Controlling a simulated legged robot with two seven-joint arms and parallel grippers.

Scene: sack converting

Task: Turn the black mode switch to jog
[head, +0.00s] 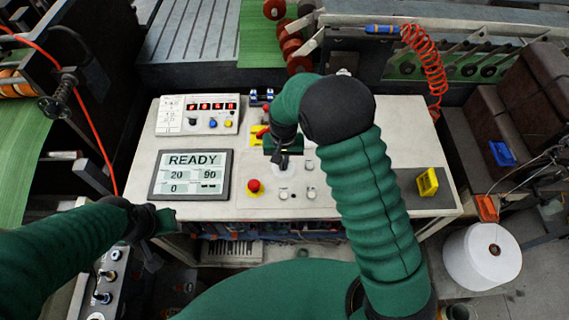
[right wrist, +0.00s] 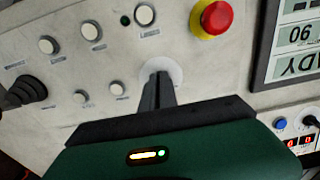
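The mode switch has a round white dial plate (right wrist: 162,70) on the sloped control panel; the plate also shows in the head view (head: 286,169). Its black handle is hidden by my fingers. My right gripper (right wrist: 158,88) has its dark fingers close together at the middle of the plate, apparently shut on the handle; in the head view it (head: 280,158) points down at the panel. The jog mark cannot be read. My left gripper (head: 168,222) hangs off the panel's left front corner, and its finger opening is unclear.
A red stop button (head: 253,186) sits just left of the switch, with several white buttons (right wrist: 145,15) nearby. A black lever (right wrist: 25,92) rises from the panel. A READY display (head: 191,174) and a yellow block (head: 427,182) flank the controls.

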